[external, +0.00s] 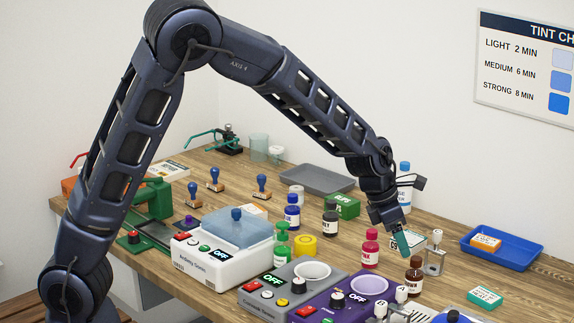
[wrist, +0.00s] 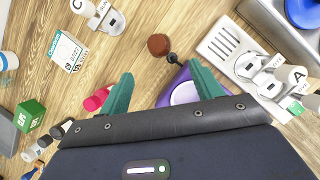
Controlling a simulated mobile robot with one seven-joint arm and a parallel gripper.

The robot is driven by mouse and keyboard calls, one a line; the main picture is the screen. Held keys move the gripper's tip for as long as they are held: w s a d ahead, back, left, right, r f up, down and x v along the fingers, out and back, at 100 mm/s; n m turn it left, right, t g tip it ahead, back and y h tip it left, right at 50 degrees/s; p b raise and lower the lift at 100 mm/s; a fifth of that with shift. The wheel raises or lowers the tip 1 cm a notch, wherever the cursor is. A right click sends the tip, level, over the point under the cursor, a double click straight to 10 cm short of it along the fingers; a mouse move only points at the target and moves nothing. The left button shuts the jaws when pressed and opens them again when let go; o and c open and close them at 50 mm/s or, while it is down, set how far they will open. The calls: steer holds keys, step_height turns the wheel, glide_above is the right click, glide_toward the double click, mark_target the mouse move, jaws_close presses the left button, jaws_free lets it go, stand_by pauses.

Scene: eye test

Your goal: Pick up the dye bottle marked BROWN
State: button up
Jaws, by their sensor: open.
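The brown dye bottle (external: 414,277) stands upright on the wooden table, right of the purple machine; its label is too small to read. In the wrist view, a round brown top (wrist: 158,44), apparently this bottle's, lies just beyond my fingertips, roughly between them. My gripper (external: 402,243) is above the table, a little above and left of the brown bottle, apart from it. In the wrist view my gripper (wrist: 160,70) has its teal fingers spread wide, with nothing held between them.
A pink bottle (external: 370,249) stands left of my gripper and shows by the left finger (wrist: 97,99). The purple machine (external: 335,305) with its round cup is close below. A blue tray (external: 520,256) is farther right.

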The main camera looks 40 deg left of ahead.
mark_target(411, 267)
steer(key=shift+n, duration=0.3)
steer(key=x, duration=1.2)
steer(key=shift+r, duration=0.1)
steer(key=shift+c, duration=0.3)
steer(key=c, duration=1.1)
